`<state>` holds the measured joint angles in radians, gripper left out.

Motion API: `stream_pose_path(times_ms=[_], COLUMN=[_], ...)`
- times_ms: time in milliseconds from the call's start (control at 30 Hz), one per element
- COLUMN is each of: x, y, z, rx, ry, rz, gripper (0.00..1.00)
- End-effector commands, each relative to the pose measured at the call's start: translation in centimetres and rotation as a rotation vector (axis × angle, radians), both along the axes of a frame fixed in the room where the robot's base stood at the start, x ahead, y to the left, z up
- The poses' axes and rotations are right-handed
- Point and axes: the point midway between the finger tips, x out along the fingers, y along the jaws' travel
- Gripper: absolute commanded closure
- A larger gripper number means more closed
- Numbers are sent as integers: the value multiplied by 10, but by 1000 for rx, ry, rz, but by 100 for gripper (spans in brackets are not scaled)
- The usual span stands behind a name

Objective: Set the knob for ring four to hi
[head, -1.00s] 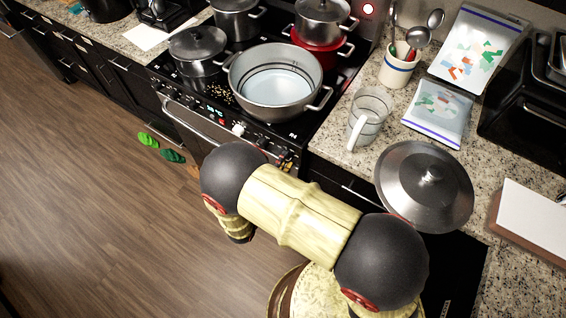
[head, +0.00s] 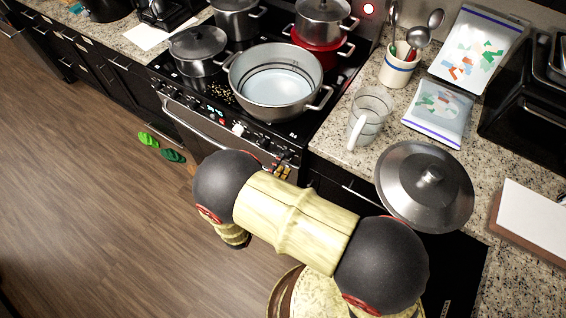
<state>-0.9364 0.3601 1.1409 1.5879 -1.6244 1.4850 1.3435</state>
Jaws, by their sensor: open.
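The black stove (head: 140,68) stands at the upper middle, its control strip along the front edge. A small white mark, perhaps a ring number, is on the cooktop's front right corner. The knob labels and settings are too small to read, and I cannot tell which knob belongs to ring four.
A big open pot (head: 275,112) sits on the front right of the cooktop. A lidded pot (head: 198,50) and a red pot (head: 319,58) stand near it. On the right counter are a glass jug (head: 368,118), a metal lid (head: 425,187) and a utensil crock (head: 398,68).

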Motion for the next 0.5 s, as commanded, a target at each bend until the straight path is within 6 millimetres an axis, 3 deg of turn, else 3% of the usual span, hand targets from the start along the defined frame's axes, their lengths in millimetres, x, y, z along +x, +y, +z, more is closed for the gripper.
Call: stream_pose_path(times_ms=[500], x=[-72], y=[48], z=[7], rx=[0], ry=[0], rz=[2], gripper=[52])
